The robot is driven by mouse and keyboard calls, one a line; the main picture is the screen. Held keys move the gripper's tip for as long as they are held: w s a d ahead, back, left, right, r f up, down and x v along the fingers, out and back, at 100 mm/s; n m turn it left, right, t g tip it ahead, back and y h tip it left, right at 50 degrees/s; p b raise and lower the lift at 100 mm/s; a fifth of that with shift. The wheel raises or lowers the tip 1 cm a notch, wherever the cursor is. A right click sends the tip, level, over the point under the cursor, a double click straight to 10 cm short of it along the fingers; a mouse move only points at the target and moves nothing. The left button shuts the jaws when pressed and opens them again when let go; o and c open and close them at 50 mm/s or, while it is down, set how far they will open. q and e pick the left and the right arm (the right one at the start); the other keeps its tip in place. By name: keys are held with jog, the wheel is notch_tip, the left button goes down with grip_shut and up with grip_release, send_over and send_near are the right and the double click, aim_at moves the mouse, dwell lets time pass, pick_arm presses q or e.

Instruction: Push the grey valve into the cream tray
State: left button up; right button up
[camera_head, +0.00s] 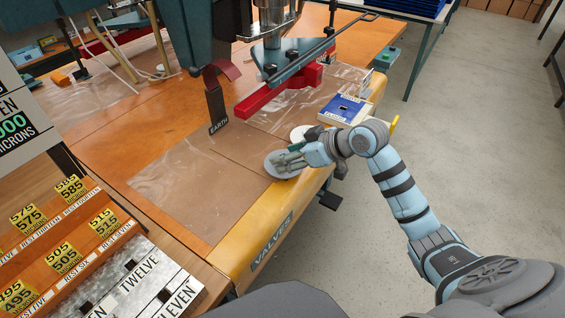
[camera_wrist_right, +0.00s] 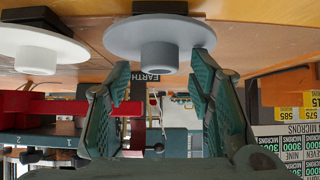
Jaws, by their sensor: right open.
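The grey valve (camera_head: 283,168) is a flat disc with a short round stub, lying on the brown table near its yellow front edge in the head view. My right gripper (camera_head: 288,155) is over it and hides part of the disc. In the upside-down wrist view the grey valve (camera_wrist_right: 120,37) is just beyond the open fingertips (camera_wrist_right: 161,68), with its stub between them; I cannot tell whether they touch it. My left gripper is not in view.
A white valve (camera_head: 299,132) lies just behind the grey one and also shows in the wrist view (camera_wrist_right: 38,52). A red bar (camera_head: 265,98) of the machine and an EARTH strap (camera_head: 216,108) stand behind. The table left of the grey valve is mostly clear, with film (camera_head: 185,180).

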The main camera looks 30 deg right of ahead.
jog(key=shift+c, duration=0.4)
grip_shut()
jog(key=shift+r+p, duration=0.6)
jog(key=shift+p, duration=0.4)
jog(key=shift+r+p, duration=1.1)
jog(key=shift+p, duration=0.25)
